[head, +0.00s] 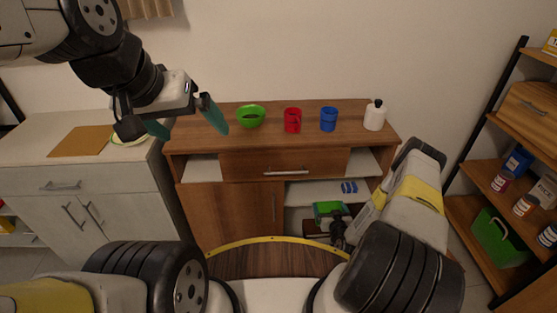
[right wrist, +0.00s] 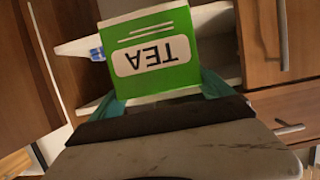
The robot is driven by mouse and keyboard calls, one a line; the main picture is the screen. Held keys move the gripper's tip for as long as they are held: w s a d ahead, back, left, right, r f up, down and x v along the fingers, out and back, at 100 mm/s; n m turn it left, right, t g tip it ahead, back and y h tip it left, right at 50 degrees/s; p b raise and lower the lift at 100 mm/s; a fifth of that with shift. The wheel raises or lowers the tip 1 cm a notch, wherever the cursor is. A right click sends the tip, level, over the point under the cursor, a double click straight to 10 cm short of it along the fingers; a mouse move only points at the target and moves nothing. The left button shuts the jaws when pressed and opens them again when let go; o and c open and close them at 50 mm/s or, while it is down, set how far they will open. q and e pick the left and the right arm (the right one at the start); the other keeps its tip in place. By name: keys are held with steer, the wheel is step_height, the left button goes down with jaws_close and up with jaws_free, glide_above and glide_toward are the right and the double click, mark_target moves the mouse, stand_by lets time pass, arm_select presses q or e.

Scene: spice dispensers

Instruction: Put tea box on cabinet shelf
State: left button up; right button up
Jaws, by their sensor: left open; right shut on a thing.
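The green and white tea box (right wrist: 155,55) fills the middle of the right wrist view, its TEA label upside down. It also shows in the head view (head: 328,209) in front of the cabinet's open right side. My right gripper (right wrist: 163,97) is shut on it, with a teal finger at each side. The wooden cabinet (head: 225,215) has a white shelf (head: 303,192) in its open right part. Small blue items (head: 349,187) sit on that shelf. Whether the box touches the shelf cannot be told. My left gripper (head: 184,120) is open and empty at the cabinet top's left end.
A green bowl (head: 251,116), red mug (head: 292,121), blue mug (head: 328,119) and white bottle (head: 375,116) stand on the cabinet top. A closed door covers the cabinet's lower left. A rack (head: 475,125) with jars and a green crate (head: 497,239) stands at right.

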steer(key=shift+f, duration=0.55)
steer(key=r+x, duration=0.1)
steer(key=x, duration=0.4)
steer(key=r+x, duration=0.1)
steer(key=x, duration=0.5)
steer(key=w+r+x, duration=0.1)
steer(key=x, duration=0.5)
steer(key=shift+w+r, duration=0.35)
steer(key=shift+f, duration=0.2)
steer(key=shift+f, duration=0.15)
steer(key=o, duration=1.5)
steer(key=shift+o, duration=0.2)
